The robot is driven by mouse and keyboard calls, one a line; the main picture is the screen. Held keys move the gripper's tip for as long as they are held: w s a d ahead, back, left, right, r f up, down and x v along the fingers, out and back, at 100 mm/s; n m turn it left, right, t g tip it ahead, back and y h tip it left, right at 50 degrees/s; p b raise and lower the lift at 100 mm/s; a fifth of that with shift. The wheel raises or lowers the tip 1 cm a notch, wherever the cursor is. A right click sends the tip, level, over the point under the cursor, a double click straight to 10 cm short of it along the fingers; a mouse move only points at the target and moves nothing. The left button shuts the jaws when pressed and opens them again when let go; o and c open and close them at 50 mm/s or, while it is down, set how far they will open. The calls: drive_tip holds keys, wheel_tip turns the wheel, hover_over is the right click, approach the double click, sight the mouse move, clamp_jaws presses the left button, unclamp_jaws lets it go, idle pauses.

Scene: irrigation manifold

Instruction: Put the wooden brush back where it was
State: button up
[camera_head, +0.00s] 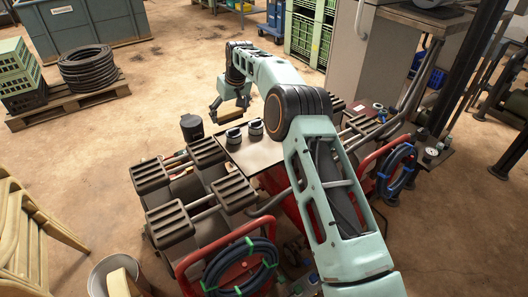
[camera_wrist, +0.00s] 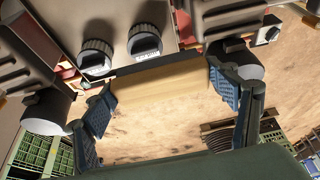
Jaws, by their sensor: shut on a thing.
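The wooden brush (camera_wrist: 165,82) is a pale tan block with a dark strip along one long edge. In the wrist view it lies crosswise between the blue-padded fingers of my gripper (camera_wrist: 163,100), which is shut on its two ends. In the head view my gripper (camera_head: 229,110) holds the brush (camera_head: 231,117) near the far edge of a flat grey plate (camera_head: 256,152). I cannot tell whether the brush touches the plate. The brush's underside is hidden.
Two dark ribbed caps (camera_head: 234,135) (camera_head: 256,127) stand on the plate close to the brush. Dark ribbed blocks (camera_head: 207,152) flank the plate. Blue hose coils (camera_head: 240,266) hang from red frames. Open floor lies beyond.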

drive_tip(key=s+d+f, duration=0.3)
drive_tip(key=d+f, duration=0.1)
drive_tip(key=d, duration=0.4)
hover_over(262, 152)
drive_tip(key=f, duration=0.3)
drive_tip(key=f+b, duration=0.1)
drive_tip(key=shift+s+f, duration=0.15)
drive_tip(key=shift+s, duration=0.25)
drive_tip(key=shift+s+d+f, duration=0.1)
drive_tip(key=shift+d+f, duration=0.15)
drive_tip(key=shift+f, duration=0.1)
drive_tip(key=shift+d+f, duration=0.2)
drive_tip(key=shift+f, duration=1.85)
drive_tip(key=o, duration=1.1)
drive_tip(key=shift+s+r, duration=0.1)
drive_tip(key=shift+o, duration=0.2)
drive_tip(key=shift+r, duration=0.1)
drive_tip(key=shift+r, duration=0.25)
drive_tip(key=v, duration=1.1)
drive_tip(key=shift+s+d+r, duration=0.2)
drive_tip(key=shift+r, duration=0.1)
